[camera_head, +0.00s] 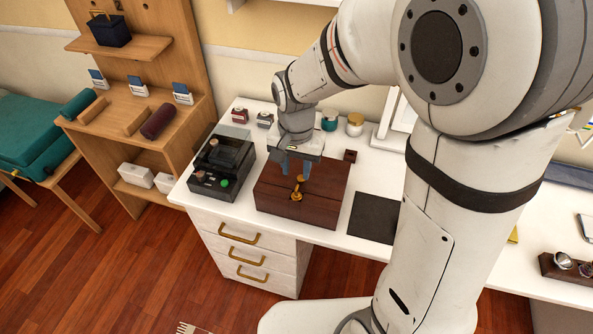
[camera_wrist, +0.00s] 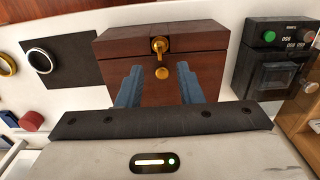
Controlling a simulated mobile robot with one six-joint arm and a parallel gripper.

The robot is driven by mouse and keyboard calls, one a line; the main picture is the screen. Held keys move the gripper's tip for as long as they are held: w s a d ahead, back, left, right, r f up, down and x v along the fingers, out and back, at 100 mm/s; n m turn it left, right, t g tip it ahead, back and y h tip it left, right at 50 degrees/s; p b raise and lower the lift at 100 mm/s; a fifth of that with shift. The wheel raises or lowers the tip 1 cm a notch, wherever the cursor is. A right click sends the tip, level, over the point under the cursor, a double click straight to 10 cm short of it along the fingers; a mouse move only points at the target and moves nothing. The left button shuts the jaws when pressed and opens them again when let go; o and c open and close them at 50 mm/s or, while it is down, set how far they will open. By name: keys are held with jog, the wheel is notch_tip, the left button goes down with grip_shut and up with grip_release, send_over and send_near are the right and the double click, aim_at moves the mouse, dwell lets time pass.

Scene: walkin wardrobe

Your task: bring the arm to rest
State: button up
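My gripper (camera_head: 294,174) hangs at the end of my bent arm, over the dark brown wooden box on the white desk. In the wrist view the two blue fingers of my gripper (camera_wrist: 159,68) stand apart with nothing held between them. The wooden box (camera_head: 327,196) is closed and carries a brass clasp (camera_head: 297,189) on its front. In the wrist view the wooden box (camera_wrist: 212,55) and the brass clasp (camera_wrist: 160,46) show beyond the fingers. I cannot tell whether a fingertip touches the box. My arm hides part of the desk.
A black device (camera_head: 222,163) with a green button stands left of the box. A dark mat (camera_head: 374,217) lies to the right. Small jars (camera_head: 354,125) stand behind. A wooden shelf unit (camera_head: 180,110) is left of the desk. A tray (camera_head: 566,270) sits far right.

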jog(key=shift+d, duration=0.1)
dwell(0.3)
jog(key=s+d+r+n+t, duration=0.2)
jog(key=s+d+r+n, duration=0.1)
jog(key=s+d+r, duration=0.6)
jog(key=s+d, duration=0.3)
jog(key=d, duration=0.1)
jog(key=shift+n+t, duration=0.4)
jog(key=shift+w+r, duration=0.1)
